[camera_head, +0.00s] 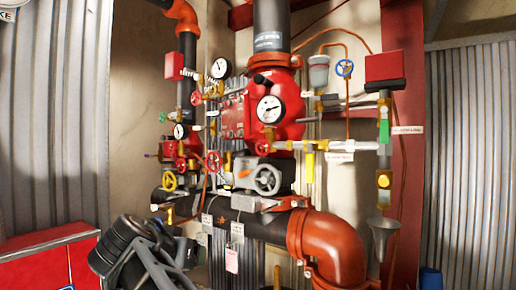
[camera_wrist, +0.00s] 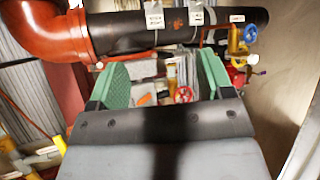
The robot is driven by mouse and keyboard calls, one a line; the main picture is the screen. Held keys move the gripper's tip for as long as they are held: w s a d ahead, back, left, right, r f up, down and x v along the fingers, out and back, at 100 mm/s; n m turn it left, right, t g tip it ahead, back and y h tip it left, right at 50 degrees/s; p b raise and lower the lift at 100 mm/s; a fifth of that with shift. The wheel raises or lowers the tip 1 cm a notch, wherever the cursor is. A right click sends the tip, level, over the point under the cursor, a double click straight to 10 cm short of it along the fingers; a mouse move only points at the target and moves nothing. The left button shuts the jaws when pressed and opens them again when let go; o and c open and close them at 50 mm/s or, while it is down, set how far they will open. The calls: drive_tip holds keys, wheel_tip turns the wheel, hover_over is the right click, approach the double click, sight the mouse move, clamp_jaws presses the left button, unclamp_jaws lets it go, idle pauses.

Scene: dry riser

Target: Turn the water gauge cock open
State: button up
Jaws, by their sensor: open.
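Three round white-faced gauges show in the head view: a large one (camera_head: 270,109) on the red valve body, one at upper left (camera_head: 221,68), and a small one (camera_head: 180,131) at lower left. Small brass fittings (camera_head: 213,113) sit between them; I cannot tell which part is the water gauge cock. My gripper (camera_wrist: 158,76) is open, with green finger pads apart and nothing held between them. In the wrist view, a red handwheel (camera_wrist: 184,94) shows beyond the gap, near the right finger. The fingertips are not clearly visible in the head view.
A black pipe (camera_head: 255,224) runs low into an orange elbow (camera_head: 330,245). A red cabinet (camera_head: 40,262) stands at lower left. A metal funnel (camera_head: 383,230) hangs at right.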

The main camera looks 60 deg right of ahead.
drive_tip(key=s+d+r+m+g+h+p, duration=0.1)
drive_tip(key=s+d+r+m+h, duration=0.15)
drive_tip(key=r, duration=0.45)
drive_tip(key=s+d+r+m+g+h, duration=0.1)
drive_tip(key=d+r+m+h, duration=0.1)
drive_tip(key=r+m, duration=0.35)
drive_tip(key=m+g+h+p, duration=0.2)
drive_tip(key=m+g+h, duration=0.1)
drive_tip(key=m, duration=0.1)
approach(261, 148)
drive_tip(key=d+p, duration=0.1)
drive_tip(key=d, duration=0.2)
drive_tip(key=d+p, duration=0.2)
drive_tip(key=d, duration=0.1)
drive_tip(key=d+p, duration=0.2)
drive_tip(key=d, duration=0.1)
drive_tip(key=shift+r, duration=0.3)
drive_tip(key=shift+d+f, duration=0.15)
drive_tip(key=shift+d, duration=0.7)
drive_tip(key=c, duration=0.9)
